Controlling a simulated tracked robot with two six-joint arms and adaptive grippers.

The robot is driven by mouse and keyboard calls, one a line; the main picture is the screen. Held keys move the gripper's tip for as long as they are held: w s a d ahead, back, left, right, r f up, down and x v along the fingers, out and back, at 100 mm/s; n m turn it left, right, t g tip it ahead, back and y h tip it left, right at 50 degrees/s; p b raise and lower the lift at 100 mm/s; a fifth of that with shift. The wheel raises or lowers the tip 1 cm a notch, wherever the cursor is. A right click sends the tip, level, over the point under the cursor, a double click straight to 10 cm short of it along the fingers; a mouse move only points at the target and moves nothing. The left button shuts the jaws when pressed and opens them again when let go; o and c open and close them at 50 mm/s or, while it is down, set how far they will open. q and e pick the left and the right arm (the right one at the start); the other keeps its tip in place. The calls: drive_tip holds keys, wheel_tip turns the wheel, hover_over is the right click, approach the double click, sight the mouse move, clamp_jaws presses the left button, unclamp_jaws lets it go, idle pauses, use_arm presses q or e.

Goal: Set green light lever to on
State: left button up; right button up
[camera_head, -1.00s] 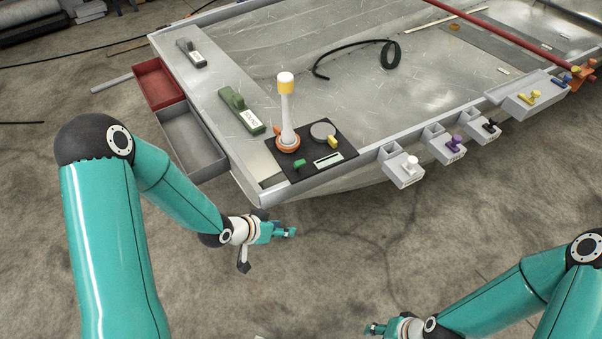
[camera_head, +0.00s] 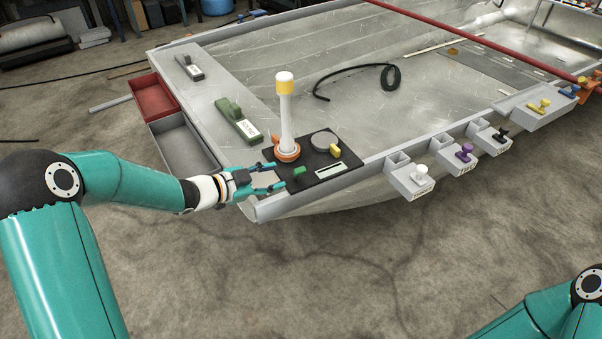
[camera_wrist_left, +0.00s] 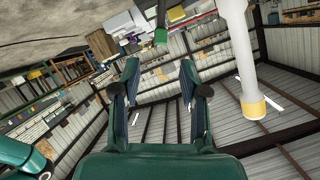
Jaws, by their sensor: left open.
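A small green lever (camera_head: 298,171) stands on the black panel (camera_head: 318,178) at the hull's near corner, beside the foot of a white light post with a yellow top (camera_head: 285,110). My left gripper (camera_head: 279,175) is open and empty, its fingertips at the panel's left edge, just short of the lever. In the left wrist view, a small green block (camera_wrist_left: 160,36), seemingly this lever, lies ahead of and between the open fingertips (camera_wrist_left: 159,67). The light post (camera_wrist_left: 237,50) shows to their right. My right gripper is out of view.
A yellow lever (camera_head: 335,151) and a grey round disc (camera_head: 323,139) share the panel. White and purple knobs line the right edge.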

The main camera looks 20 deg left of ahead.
sight(295, 172)
use_arm(q)
drive_tip(key=x, duration=0.9)
drive_tip(key=shift+w+d+f+b, duration=0.15)
drive_tip(key=shift+w+d+b, duration=0.1)
drive_tip(key=shift+b, duration=0.15)
clamp_jaws()
